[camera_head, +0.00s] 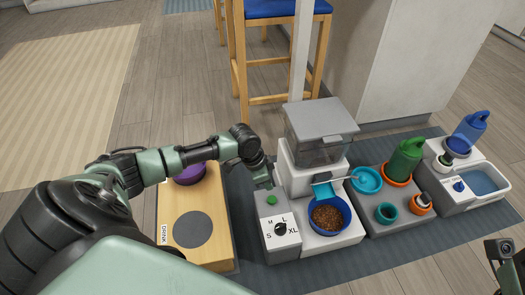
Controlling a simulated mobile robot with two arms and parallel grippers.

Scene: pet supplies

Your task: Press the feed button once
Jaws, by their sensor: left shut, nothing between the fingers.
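The feed button is likely the green round button (272,199) on top of a small grey and white control box (268,212). A black dial (280,228) marked S, M, L, XL sits in front of it. My left gripper (264,184) is shut and empty, pointing down just behind the green button; I cannot tell whether it touches the box. The feeder with a grey hopper (320,125) stands right of it, with a blue bowl (342,210) of brown kibble in front. Part of my right arm (506,255) shows at the lower right edge; its fingers are not clear.
A wooden stand (208,206) marked DRINK, with a purple bowl (190,175), is left of the box. A blue-seated stool (275,10) stands behind.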

